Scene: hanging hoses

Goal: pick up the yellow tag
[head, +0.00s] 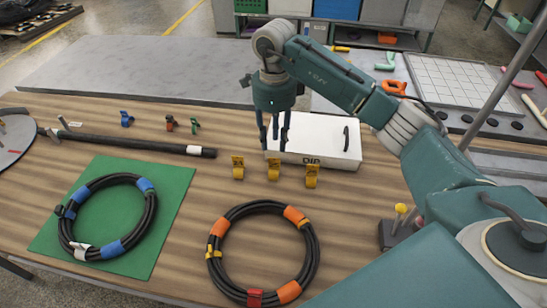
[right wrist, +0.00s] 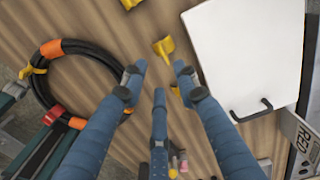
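Three yellow tags stand in a row on the wooden table in front of the white case: a left one (head: 238,168), a middle one (head: 273,170) and a right one (head: 312,177). My right gripper (head: 275,145) points down above the row, near the middle tag and the case's left end. In the right wrist view its fingers (right wrist: 158,80) are spread and empty. One yellow tag (right wrist: 163,46) lies just beyond the fingertips there, another (right wrist: 130,4) is at the top edge, and a third is mostly hidden behind the fingers. My left gripper is not in view.
The white case (head: 318,140) with a black handle is close to the right gripper. A black hose coil with orange bands (head: 213,245) lies in front. Another coil with blue bands (head: 66,230) lies on a green mat (head: 165,225). Small blue, brown and green clips stand behind.

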